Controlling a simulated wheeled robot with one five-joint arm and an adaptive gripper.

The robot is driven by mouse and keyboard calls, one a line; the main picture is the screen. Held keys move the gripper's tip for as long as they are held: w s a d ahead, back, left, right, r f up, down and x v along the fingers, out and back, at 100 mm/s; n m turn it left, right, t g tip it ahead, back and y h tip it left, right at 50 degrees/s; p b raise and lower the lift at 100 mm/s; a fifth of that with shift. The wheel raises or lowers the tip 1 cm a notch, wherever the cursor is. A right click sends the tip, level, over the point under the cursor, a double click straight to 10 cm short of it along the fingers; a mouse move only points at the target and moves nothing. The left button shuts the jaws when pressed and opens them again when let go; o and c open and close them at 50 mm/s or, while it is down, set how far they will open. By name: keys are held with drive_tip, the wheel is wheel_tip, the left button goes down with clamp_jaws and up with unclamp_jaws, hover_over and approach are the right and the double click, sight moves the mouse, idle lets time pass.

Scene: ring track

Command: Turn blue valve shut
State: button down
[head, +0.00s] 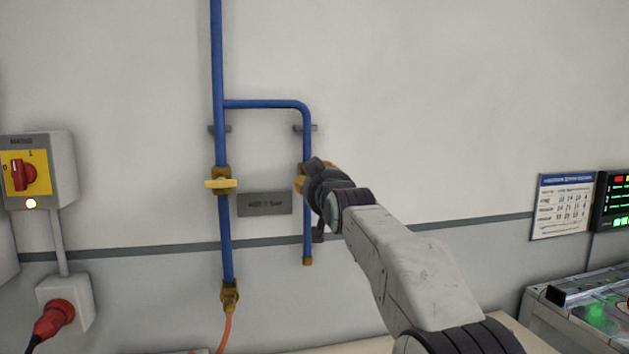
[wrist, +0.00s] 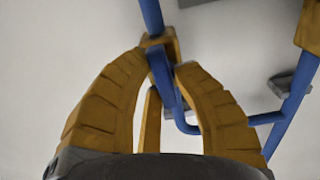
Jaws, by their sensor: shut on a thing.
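The right-hand valve, with a brass body (wrist: 170,46), sits on the short blue branch pipe (head: 307,215). In the wrist view, a blue piece (wrist: 162,75), which looks like its handle, lies between the yellow fingertips of my gripper (wrist: 160,68). My gripper is shut on it. The handle's exact angle to the pipe is hard to tell. In the head view, my gripper (head: 308,180) reaches the valve and hides most of it.
The blue main pipe (head: 217,70) to the left carries another valve with a yellow handle (head: 221,184) set crosswise. A grey label plate (head: 264,204) hangs between the pipes. A mains switch box (head: 62,160) is at the left; equipment (head: 585,300) stands at the lower right.

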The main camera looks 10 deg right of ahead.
drive_tip(key=n, duration=0.4)
drive_tip(key=shift+r+n, duration=0.15)
drive_tip(key=shift+n, duration=0.25)
drive_tip(key=n, duration=0.4)
drive_tip(key=shift+a+r+n, duration=0.1)
drive_tip(key=shift+r+n, duration=0.05)
drive_tip(key=shift+n, duration=0.15)
drive_tip(key=n, duration=0.4)
drive_tip(key=shift+r, duration=0.15)
drive_tip(key=shift+a+n, duration=0.15)
drive_tip(key=shift+n, duration=1.95)
drive_tip(key=shift+r, duration=0.1)
drive_tip(key=c, duration=1.4)
unclamp_jaws()
drive_tip(key=o, duration=0.4)
drive_tip(key=shift+f, duration=0.25)
drive_tip(key=shift+c, duration=0.2)
